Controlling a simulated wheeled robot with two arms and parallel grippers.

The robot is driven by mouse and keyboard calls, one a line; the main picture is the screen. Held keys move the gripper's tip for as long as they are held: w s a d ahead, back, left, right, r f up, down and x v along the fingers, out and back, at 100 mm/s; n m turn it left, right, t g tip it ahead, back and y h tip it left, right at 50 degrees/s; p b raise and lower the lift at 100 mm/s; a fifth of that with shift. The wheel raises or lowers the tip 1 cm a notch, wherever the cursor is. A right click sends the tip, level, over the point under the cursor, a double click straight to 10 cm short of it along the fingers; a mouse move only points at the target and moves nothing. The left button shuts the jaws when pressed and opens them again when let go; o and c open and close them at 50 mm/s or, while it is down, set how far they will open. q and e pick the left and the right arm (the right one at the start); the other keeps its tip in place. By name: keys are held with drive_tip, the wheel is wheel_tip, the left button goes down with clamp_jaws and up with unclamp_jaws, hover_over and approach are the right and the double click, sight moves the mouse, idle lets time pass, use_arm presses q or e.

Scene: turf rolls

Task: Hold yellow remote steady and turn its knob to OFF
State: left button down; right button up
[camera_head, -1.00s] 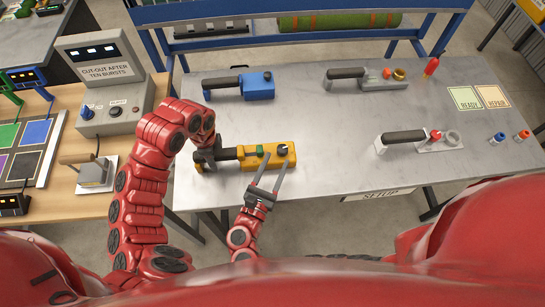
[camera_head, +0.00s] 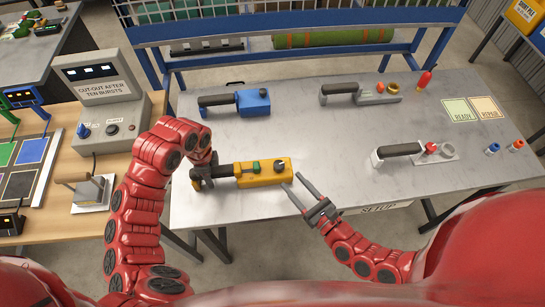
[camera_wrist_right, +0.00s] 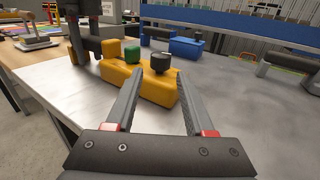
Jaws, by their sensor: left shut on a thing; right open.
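The yellow remote (camera_head: 269,174) lies on the grey metal table, with a dark handle at its left end, a green button (camera_head: 256,166) and a dark knob (camera_head: 279,162) on top. My left gripper (camera_head: 201,171) is shut on the remote's dark handle end. My right gripper (camera_head: 296,193) is open and empty, just right of and in front of the remote's right end. In the right wrist view the yellow remote (camera_wrist_right: 150,86) lies ahead, beyond the open fingers, with the dark knob (camera_wrist_right: 163,63) between their directions. The knob's setting is too small to read.
A blue remote (camera_head: 254,101) lies behind the yellow one. Two grey and white remotes lie to the right, one at the back (camera_head: 372,95) and one nearer (camera_head: 425,151). READY and REPAIR cards (camera_head: 473,110) lie far right. The table middle is clear.

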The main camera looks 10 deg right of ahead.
sight(276, 162)
drive_tip(key=x, duration=1.1)
drive_tip(key=shift+w+r, duration=0.1)
drive_tip(key=shift+d, duration=0.1)
clamp_jaws()
drive_tip(key=shift+h, duration=0.3)
